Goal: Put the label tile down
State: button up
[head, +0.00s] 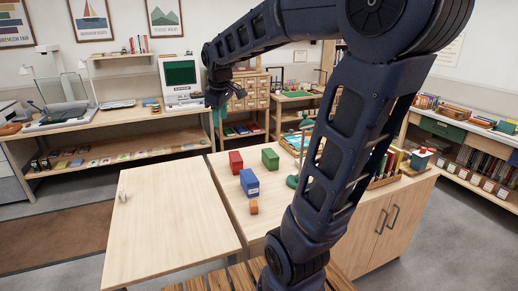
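My gripper (226,97) hangs at the end of my raised arm, above and behind the pale wooden tables. It is small and dark here, and I cannot tell whether its fingers are open or shut. No label tile shows clearly at it. A small pale upright piece (121,192) stands near the left edge of the left table (168,225). I cannot tell whether it is the label tile. My gripper is well apart from it.
The left table is mostly bare. A computer (181,80) stands on the back counter. My arm hides part of the right side.

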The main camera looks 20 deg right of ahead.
jog(key=s+d+f+m, duration=0.2)
jog(key=s+m, duration=0.1)
jog(key=s, duration=0.2)
jog(key=s+d+f+m, duration=0.2)
jog(key=s+m, duration=0.1)
jog(key=s, duration=0.3)
jog(key=s+d+f+m+t, duration=0.1)
jog(key=s+d+f+m, duration=0.1)
jog(key=s, duration=0.3)
jog(key=shift+s+d+m, duration=0.35)
jog(key=shift+d+m, duration=0.25)
jog(key=shift+m, duration=0.2)
jog(key=o, duration=1)
jog(key=shift+c, duration=0.2)
